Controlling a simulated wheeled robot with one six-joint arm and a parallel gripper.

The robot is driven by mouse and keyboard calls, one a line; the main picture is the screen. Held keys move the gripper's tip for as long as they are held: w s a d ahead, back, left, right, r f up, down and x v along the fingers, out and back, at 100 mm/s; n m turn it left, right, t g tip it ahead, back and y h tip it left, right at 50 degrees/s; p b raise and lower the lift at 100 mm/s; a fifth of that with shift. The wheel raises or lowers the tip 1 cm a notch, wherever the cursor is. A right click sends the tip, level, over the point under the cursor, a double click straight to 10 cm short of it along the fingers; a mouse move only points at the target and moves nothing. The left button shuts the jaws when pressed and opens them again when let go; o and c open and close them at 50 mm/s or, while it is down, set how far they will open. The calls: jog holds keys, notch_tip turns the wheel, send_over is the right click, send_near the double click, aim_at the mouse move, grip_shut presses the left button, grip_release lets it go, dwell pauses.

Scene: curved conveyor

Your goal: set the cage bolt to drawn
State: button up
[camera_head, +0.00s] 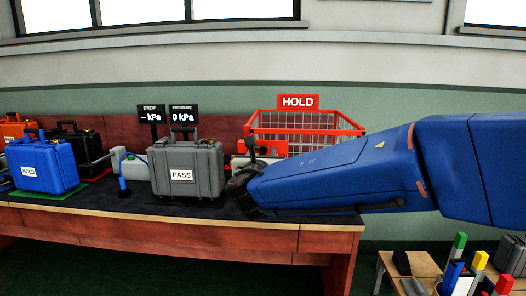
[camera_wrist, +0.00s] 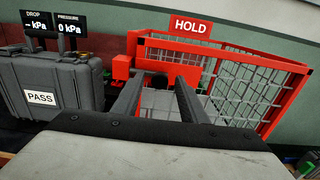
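The red wire cage (camera_head: 345,128) with a HOLD sign (camera_head: 298,102) stands at the bench's right end. It also fills the right of the wrist view (camera_wrist: 300,68). A red block (camera_wrist: 121,67) and a red bar (camera_wrist: 165,69) show on its near left side, by my fingertips; I cannot tell which part is the bolt or how it is set. My gripper (camera_wrist: 158,85) points at this side with its two dark fingers apart and cage mesh visible between them. Contact with the red bar cannot be told. In the head view my gripper (camera_head: 255,160) is partly hidden by my blue arm.
A grey case marked PASS (camera_head: 187,165) stands close left of my gripper. A blue case marked HOLD (camera_head: 43,165), a black case (camera_head: 80,145) and an orange case (camera_head: 14,128) stand farther left. DROP (camera_head: 150,114) and PRESSURE (camera_head: 183,114) displays stand behind the grey case.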

aim_at(276, 146)
jog(key=shift+w, duration=1.35)
grip_shut()
jog(key=shift+s+d, duration=0.1)
jog(key=shift+d, duration=1.9)
grip_release()
jog(key=shift+d, duration=0.1)
jog(key=shift+s, duration=0.1)
